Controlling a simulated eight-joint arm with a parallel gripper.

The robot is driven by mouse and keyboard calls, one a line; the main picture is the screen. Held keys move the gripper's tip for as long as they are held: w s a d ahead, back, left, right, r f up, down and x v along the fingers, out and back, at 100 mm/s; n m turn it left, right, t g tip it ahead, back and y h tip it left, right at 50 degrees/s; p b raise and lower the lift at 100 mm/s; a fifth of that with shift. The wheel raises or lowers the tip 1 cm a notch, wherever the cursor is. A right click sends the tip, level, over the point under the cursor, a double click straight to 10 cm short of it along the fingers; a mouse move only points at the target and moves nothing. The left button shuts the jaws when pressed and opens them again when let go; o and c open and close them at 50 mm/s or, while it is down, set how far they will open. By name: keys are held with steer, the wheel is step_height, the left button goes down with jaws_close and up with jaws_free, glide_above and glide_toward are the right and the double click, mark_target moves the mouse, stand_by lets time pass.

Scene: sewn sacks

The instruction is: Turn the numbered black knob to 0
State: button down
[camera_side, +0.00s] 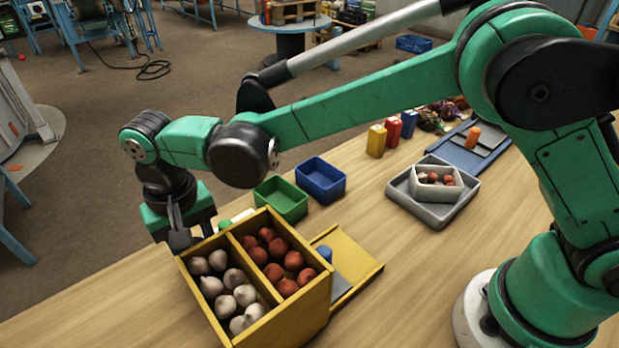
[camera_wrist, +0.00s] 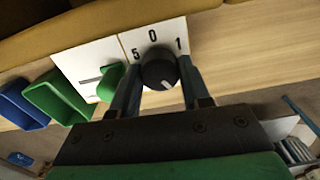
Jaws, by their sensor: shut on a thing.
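The black knob (camera_wrist: 158,66) sits on a white panel (camera_wrist: 178,32) with the digits 5, 0 and 1 visible along its far side. A short white mark on the knob points down and slightly right in the wrist view, away from the 0. My gripper (camera_wrist: 159,82) has one finger on each side of the knob and is shut on it. In the side view my gripper (camera_side: 180,238) is low behind the wooden box, which hides the knob. Any other digits are hidden under the gripper.
A green lever (camera_wrist: 109,83) on a slotted white panel stands close left of the knob. A divided wooden box (camera_side: 292,315) of white and red bulbs stands in front. Green (camera_side: 281,201) and blue (camera_side: 320,181) bins are behind it.

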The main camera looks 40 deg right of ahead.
steer(key=n, duration=1.4)
steer(key=shift+n, duration=0.3)
steer(key=n, duration=0.3)
steer(key=shift+n, duration=0.3)
steer(key=n, duration=0.3)
steer(key=shift+n, duration=0.3)
steer(key=n, duration=0.4)
steer(key=shift+n, duration=1.8)
steer(key=shift+s, duration=0.1)
